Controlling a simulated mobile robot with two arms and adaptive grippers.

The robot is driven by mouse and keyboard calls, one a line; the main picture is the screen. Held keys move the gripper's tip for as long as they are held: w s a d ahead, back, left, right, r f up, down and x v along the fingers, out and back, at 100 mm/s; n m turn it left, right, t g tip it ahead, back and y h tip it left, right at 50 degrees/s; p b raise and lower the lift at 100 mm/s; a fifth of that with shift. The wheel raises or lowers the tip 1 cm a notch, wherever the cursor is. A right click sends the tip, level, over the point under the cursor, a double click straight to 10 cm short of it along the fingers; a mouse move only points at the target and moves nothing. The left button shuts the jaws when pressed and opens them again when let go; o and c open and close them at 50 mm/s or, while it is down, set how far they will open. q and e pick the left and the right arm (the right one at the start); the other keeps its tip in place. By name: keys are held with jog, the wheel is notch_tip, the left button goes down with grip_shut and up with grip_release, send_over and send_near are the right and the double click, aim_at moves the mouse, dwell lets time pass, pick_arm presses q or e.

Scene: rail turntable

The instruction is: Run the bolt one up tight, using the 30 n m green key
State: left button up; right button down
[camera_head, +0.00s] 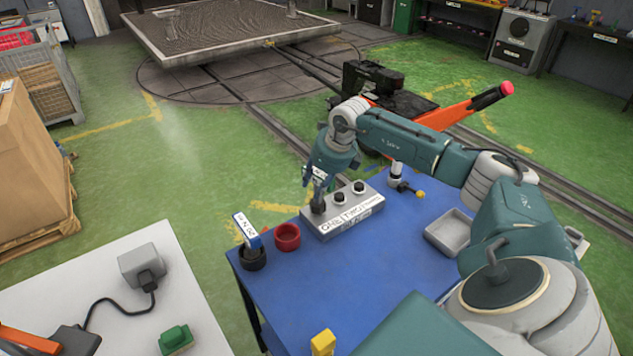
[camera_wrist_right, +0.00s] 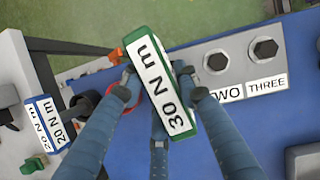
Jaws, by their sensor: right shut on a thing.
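My right gripper (camera_head: 320,184) is shut on the green key with a white "30 N m" label (camera_wrist_right: 163,85). In the head view it points down over the left end of the grey bolt block (camera_head: 350,217), where a dark socket or bolt shows. In the right wrist view the key hides the bolt one position, so I cannot tell whether it is seated on the bolt. Bolt two (camera_wrist_right: 216,60) and bolt three (camera_wrist_right: 264,49) are dark hex heads beside it. My left gripper is not in view.
A blue 20 N m key (camera_head: 246,230) stands in a black holder (camera_head: 252,258), next to an empty red ring holder (camera_head: 287,237). A grey tray (camera_head: 450,232) and a yellow-tipped tool (camera_head: 398,180) are on the right. The blue table (camera_head: 345,275) is clear in front of the block.

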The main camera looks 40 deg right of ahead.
dwell(0.4)
jog(key=shift+w+a+r+m+h, duration=0.1)
jog(key=shift+m+h, duration=0.3)
jog(key=shift+m, duration=0.7)
jog(key=shift+w+m+h, duration=0.1)
jog(key=shift+m+h, duration=0.3)
jog(key=shift+m, duration=0.7)
jog(key=shift+m+h, duration=0.3)
jog(key=shift+m, duration=0.2)
jog(key=m+g, duration=0.1)
jog(key=m, duration=0.1)
jog(key=shift+w+m+h, duration=0.1)
jog(key=shift+m+h, duration=0.3)
jog(key=shift+m+g+h, duration=0.3)
jog(key=shift+m, duration=0.8)
jog(key=shift+d, duration=0.25)
